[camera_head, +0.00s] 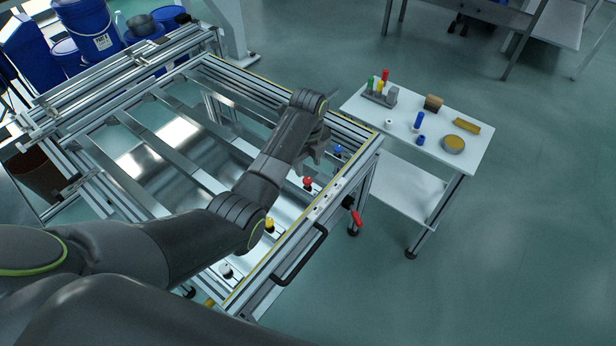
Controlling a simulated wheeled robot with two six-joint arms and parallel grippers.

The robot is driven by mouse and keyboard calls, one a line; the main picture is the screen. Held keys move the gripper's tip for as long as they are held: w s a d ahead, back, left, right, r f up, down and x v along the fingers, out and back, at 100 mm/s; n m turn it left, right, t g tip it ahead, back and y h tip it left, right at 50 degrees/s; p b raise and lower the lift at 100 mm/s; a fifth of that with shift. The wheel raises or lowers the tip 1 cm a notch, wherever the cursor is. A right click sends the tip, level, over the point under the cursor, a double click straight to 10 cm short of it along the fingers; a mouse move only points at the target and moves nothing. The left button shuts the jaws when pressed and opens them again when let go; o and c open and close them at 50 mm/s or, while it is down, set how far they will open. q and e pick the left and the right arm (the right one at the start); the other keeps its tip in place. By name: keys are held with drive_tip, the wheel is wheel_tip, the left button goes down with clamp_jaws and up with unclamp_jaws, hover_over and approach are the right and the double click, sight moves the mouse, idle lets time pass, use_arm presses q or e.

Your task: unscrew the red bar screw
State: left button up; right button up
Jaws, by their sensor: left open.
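A small red screw (308,182) with a dark base stands along the right side of the panel fixture (336,193). It is in a row with a blue one (338,150), a yellow one (269,225) and a white one (226,270). My left gripper (318,152) is open, above the fixture between the blue and red screws and nearer the blue one. Its fingers look empty and apart from the red screw. My left forearm partly hides the fixture's middle. My right gripper is not in view.
A red handle (356,217) and a black pull bar (299,256) stick out on the fixture's outer side. A white side table (470,163) on the right carries small coloured parts, a brush and a round tin. Blue buckets (88,32) stand at back left. Floor on the right is clear.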

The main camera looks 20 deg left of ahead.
sight(308, 181)
use_arm(q)
wheel_tip(308, 181, down, 6)
drive_tip(key=shift+b, duration=0.3)
drive_tip(key=shift+c, duration=0.4)
drive_tip(key=c, duration=0.9)
drive_tip(key=shift+r, duration=0.1)
